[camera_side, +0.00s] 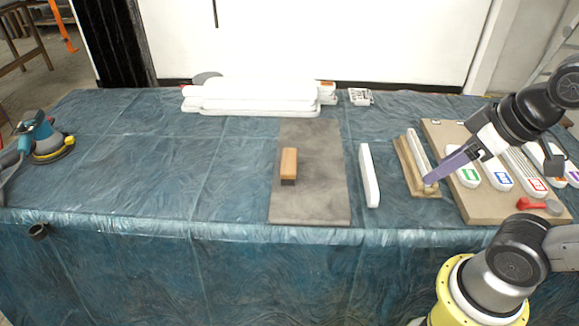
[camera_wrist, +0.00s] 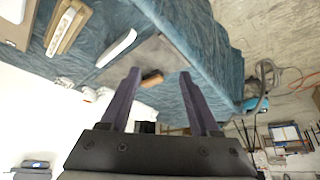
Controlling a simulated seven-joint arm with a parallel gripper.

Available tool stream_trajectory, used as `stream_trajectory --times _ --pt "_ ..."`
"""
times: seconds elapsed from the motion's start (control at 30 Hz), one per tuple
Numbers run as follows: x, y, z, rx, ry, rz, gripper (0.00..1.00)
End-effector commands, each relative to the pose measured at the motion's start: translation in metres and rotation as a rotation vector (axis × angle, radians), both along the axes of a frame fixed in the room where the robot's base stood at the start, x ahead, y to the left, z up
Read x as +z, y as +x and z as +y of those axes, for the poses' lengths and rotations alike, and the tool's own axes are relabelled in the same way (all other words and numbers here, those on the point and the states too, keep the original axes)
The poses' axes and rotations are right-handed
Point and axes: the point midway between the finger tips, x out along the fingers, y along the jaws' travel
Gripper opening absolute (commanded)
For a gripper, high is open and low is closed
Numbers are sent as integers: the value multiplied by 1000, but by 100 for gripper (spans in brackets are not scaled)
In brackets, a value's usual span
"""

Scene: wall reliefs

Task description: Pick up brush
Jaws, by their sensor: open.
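The brush (camera_side: 289,162), a small wooden block with a dark lower end, lies on a grey-brown mat (camera_side: 318,205) in the middle of the table. In the wrist view the brush (camera_wrist: 152,79) appears between my two purple fingertips, but farther off. My gripper (camera_side: 430,180) is open and empty. In the side view it is well to the right of the brush, by a wooden holder with a white bar. It is apart from the brush.
The wooden holder (camera_side: 415,165) and a board with several labelled white pieces (camera_side: 467,208) are further right. White slabs (camera_side: 250,96) are stacked at the back. A sander (camera_side: 45,140) is far left; the left table is mostly clear.

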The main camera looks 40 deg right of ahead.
Motion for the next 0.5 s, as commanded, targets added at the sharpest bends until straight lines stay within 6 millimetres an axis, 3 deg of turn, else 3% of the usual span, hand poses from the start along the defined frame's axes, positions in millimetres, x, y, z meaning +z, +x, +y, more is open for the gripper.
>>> stream_trajectory --times 0.03,0.13,0.5 --pt "0 0 0 0 0 0 73" --pt "0 0 0 0 0 0 91" --pt "0 0 0 35 -19 -1 92"
